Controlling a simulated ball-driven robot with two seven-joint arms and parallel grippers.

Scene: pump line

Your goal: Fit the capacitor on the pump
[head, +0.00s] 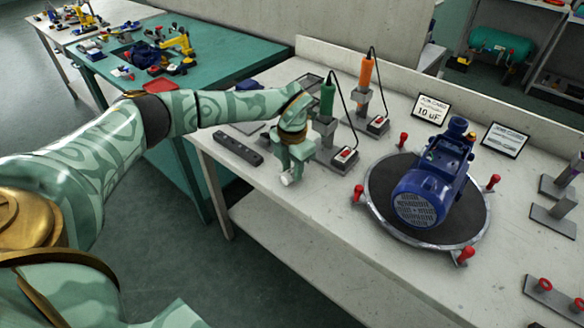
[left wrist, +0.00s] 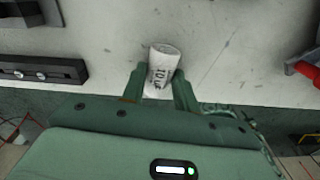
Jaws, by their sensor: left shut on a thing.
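My left gripper (head: 288,170) is shut on a small white capacitor (head: 287,179) and holds it near the front edge of the white bench. In the left wrist view the capacitor (left wrist: 162,68) sits between the two fingers of the gripper (left wrist: 160,88), with dark print on its side. The blue pump (head: 431,187) lies on a round turntable (head: 470,225) with red knobs, to the right of the gripper and apart from it. A job card (head: 431,109) behind the pump reads 10 uF. My right gripper is not in view.
Green and orange tools (head: 366,72) on stands with red-switch boxes stand behind the gripper. A dark bar with holes (head: 237,148) lies to its left; a second card (head: 504,140) stands at the back. Bench between gripper and turntable is mostly clear.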

